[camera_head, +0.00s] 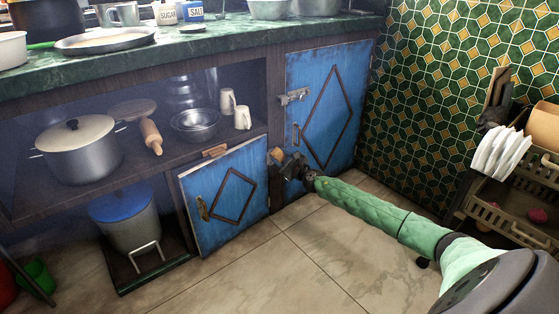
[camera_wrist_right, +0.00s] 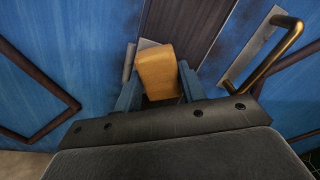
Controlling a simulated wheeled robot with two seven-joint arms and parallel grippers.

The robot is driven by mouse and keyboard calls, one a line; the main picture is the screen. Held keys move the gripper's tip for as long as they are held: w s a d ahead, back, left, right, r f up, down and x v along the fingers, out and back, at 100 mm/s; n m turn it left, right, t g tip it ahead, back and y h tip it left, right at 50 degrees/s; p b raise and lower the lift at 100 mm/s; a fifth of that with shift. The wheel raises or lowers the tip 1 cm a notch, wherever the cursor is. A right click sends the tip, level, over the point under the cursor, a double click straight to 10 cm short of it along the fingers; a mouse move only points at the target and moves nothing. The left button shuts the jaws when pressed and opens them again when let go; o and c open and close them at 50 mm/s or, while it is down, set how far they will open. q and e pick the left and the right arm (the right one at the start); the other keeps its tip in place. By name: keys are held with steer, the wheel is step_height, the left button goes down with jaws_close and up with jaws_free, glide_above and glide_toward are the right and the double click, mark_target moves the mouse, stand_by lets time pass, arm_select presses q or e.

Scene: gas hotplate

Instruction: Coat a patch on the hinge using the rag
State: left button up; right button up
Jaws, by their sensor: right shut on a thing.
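My right gripper (camera_head: 284,160) is shut on a folded tan-yellow rag (camera_head: 276,155) and holds it at the post between the two blue doors. In the right wrist view the rag (camera_wrist_right: 156,72) stands between the two fingers. A grey metal hinge (camera_wrist_right: 129,62) shows behind and left of the rag, at the edge of the left door (camera_wrist_right: 70,60). The rag hides part of it. Whether rag and hinge touch, I cannot tell. In the head view the hinge is not clearly visible. My left gripper is not in view.
The left door (camera_head: 228,195) hangs below an open shelf with a pot (camera_head: 80,150) and rolling pin (camera_head: 151,137). The right door (camera_head: 325,105) has a metal latch (camera_head: 294,96) and a handle (camera_wrist_right: 270,58). A rack (camera_head: 520,190) stands right.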

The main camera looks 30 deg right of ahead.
mark_target(281, 157)
steer(key=shift+s+d, duration=0.15)
steer(key=shift+s, duration=2.85)
steer(key=shift+s+d, duration=0.1)
steer(key=s, duration=0.2)
steer(key=shift+s+d, duration=0.1)
steer(key=shift+s, duration=0.3)
